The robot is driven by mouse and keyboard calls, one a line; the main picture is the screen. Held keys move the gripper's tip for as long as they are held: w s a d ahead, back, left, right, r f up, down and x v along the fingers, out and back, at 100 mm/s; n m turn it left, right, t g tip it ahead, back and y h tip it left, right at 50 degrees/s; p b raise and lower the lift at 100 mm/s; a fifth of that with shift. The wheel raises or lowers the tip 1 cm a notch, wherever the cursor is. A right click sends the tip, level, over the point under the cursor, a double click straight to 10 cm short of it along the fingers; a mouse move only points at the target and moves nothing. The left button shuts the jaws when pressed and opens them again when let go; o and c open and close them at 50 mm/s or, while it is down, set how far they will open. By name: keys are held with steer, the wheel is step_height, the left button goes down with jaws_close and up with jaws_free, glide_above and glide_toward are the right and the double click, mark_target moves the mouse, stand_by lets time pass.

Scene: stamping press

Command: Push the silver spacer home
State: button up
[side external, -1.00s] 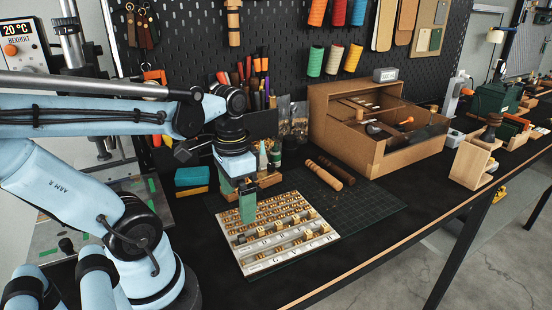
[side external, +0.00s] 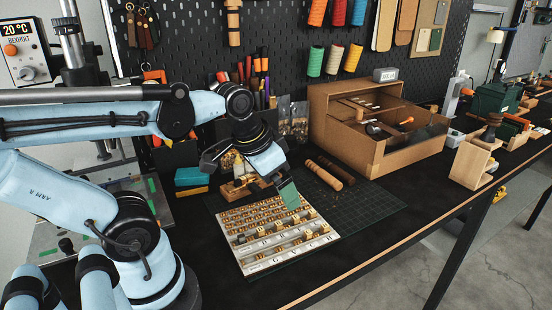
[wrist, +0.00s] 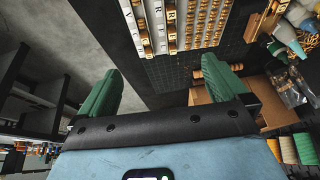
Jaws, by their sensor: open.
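A pale type tray (side external: 250,266) with rows of brass letter pieces lies on the bench. Its front part has light channels with a few larger brass pieces (side external: 308,233) standing in them. In the wrist view the tray (wrist: 157,28) is at the top middle. I cannot make out a silver spacer for certain in either view. My gripper (side external: 290,199) is tilted above the tray's back right part. In the wrist view my gripper (wrist: 162,68) has its two green fingers wide apart with nothing between them.
A green cutting mat (side external: 372,205) lies under and right of the tray. Two wooden handles (side external: 327,172) lie behind it. A cardboard-coloured box (side external: 345,140) stands at the back right. A small wooden stand (side external: 240,188) is behind the tray. The bench front right is clear.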

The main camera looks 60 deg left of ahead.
mark_target(241, 236)
steer(key=w+d+t, duration=0.1)
steer(key=w+d+f+t, duration=0.1)
steer(key=shift+d, duration=0.3)
steer(key=shift+c, duration=0.5)
steer(key=shift+w+f, duration=0.1)
steer(key=shift+f, duration=0.05)
steer(key=shift+c, duration=1.2)
steer(key=s+a+f+g, duration=0.2)
steer(key=s+a, duration=0.1)
steer(key=s+a+g, duration=0.1)
steer(key=shift+s+a+f, duration=0.15)
steer(key=shift+a+f, duration=0.05)
steer(key=shift+f, duration=0.2)
steer(key=c, duration=0.7)
steer(key=s+g, duration=0.1)
steer(key=s+a+f+g, duration=0.1)
steer(key=s, duration=0.1)
steer(key=s+a+g, duration=0.1)
steer(key=shift+s+f+m+g+h, duration=0.15)
steer(key=shift+s+m+g+h, duration=0.1)
steer(key=shift+m+g+h, duration=0.05)
steer(key=shift+c, duration=1)
steer(key=shift+f, duration=3.85)
jaws_close()
steer(key=shift+r, duration=2.05)
